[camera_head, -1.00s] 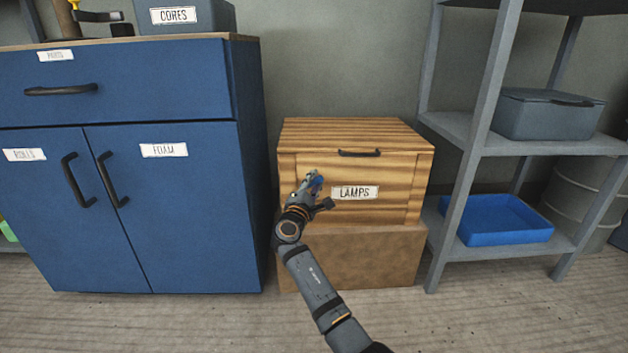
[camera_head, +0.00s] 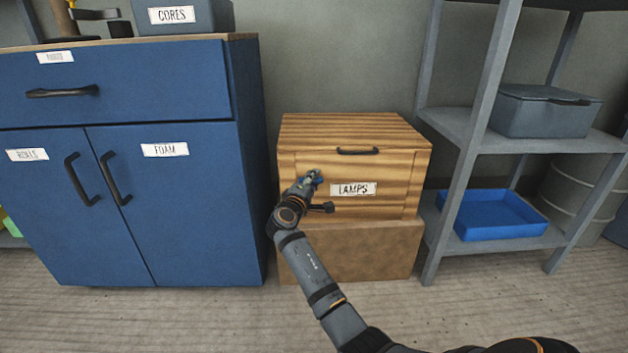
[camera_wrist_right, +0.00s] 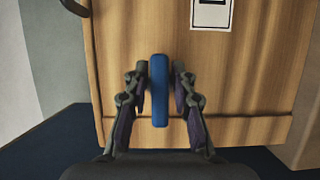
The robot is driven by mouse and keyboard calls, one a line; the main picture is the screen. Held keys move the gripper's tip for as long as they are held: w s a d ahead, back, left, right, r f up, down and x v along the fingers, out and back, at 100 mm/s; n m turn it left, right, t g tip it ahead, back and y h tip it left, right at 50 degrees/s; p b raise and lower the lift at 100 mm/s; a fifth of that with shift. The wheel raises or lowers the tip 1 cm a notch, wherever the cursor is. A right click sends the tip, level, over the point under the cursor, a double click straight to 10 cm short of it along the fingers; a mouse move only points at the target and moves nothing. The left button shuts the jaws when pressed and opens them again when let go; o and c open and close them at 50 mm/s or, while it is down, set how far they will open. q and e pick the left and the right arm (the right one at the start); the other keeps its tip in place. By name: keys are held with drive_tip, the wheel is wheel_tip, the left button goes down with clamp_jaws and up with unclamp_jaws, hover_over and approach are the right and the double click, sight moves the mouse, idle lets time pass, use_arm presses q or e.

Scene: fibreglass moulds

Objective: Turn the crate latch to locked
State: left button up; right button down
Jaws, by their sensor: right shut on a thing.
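The wooden crate (camera_head: 390,180) has a LAMPS label (camera_head: 353,189) and a black handle on its front. The blue latch (camera_wrist_right: 160,92) is a narrow bar on the crate front, left of the label in the head view. My right gripper (camera_wrist_right: 160,98) is shut on the latch, one finger on each side. In the wrist view the bar stands upright, roughly parallel to the label's long side. In the head view the right gripper (camera_head: 311,182) hides much of the latch. My left gripper is not in view.
The crate stands on a brown block (camera_head: 370,250). A blue cabinet (camera_head: 190,210) is close on the left. A grey shelf unit (camera_head: 465,170) on the right holds a blue tray (camera_head: 495,235) and a grey box. Ribbed floor in front is mostly clear.

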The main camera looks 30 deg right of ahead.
drive_tip(key=shift+w, duration=0.1)
drive_tip(key=c, duration=1.5)
unclamp_jaws()
drive_tip(key=shift+a, duration=0.1)
drive_tip(key=shift+o, duration=1.1)
drive_tip(key=shift+w, duration=0.1)
drive_tip(key=v, duration=0.7)
drive_tip(key=shift+s+a, duration=0.2)
drive_tip(key=shift+s, duration=0.05)
